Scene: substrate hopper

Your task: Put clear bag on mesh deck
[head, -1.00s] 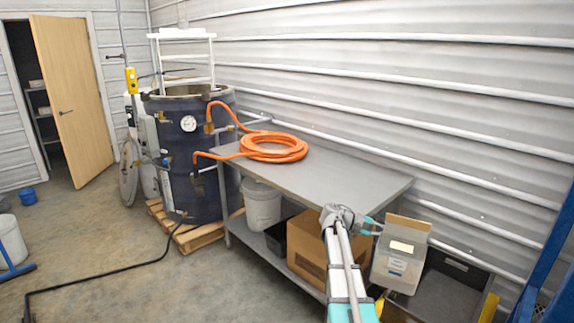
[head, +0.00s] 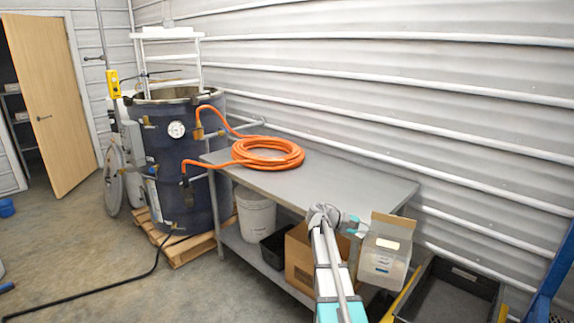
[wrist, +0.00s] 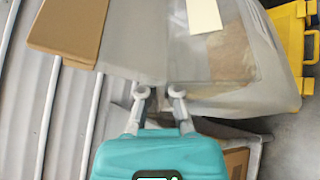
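The clear bag (head: 383,262) is a see-through grey pouch with a tan top flap (head: 394,222) and a pale label. It hangs upright in the air at the right end of the metal table. My gripper (head: 361,227) is at its left edge. In the wrist view the bag (wrist: 222,60) fills the upper middle, with the tan flap at upper left. The two fingers of my gripper (wrist: 159,92) are close together at the bag's edge, shut on it. I cannot make out a mesh deck for certain in either view.
The grey metal table (head: 330,178) carries an orange hose coil (head: 268,152). Its lower shelf holds a white bucket (head: 256,213) and a cardboard box (head: 300,258). A black-and-yellow crate (head: 455,290) is at lower right, near a blue frame (head: 553,270). A dark tank (head: 175,165) stands left.

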